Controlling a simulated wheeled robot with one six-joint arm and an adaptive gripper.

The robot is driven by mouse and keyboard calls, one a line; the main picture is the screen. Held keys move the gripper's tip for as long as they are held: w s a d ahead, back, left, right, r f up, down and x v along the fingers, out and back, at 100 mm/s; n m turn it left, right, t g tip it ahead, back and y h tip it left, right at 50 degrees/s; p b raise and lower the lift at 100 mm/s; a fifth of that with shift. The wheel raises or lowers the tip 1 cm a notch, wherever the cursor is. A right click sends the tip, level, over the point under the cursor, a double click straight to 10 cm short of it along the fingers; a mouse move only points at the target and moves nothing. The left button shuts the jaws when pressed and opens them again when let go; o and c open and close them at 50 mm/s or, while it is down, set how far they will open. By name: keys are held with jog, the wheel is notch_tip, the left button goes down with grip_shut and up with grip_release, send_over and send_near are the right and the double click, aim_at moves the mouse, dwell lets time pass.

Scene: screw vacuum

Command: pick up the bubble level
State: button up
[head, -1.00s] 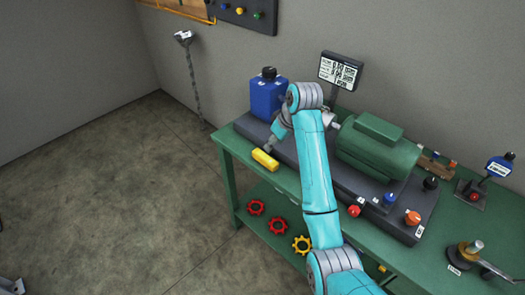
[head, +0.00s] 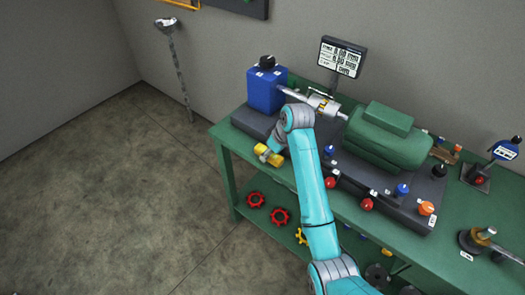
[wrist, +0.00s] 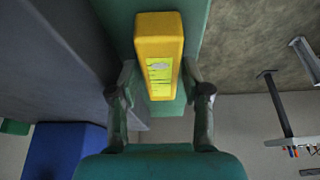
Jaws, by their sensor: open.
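The bubble level is a yellow block (head: 263,150) at the front left edge of the green workbench, partly hidden by my gripper (head: 270,153) in the head view. In the wrist view the level (wrist: 159,30) shows a bright yellow-green label and points away from me, above the green bench surface. My gripper (wrist: 159,75) is open, with one finger on each side of the level's near end. A narrow gap shows on each side, and I cannot tell whether either finger touches.
A display (head: 342,57) stands at the back. Red and yellow handwheels lie on the lower shelf (head: 240,172). Open floor (head: 110,200) lies left of the bench.

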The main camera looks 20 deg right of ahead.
grip_shut()
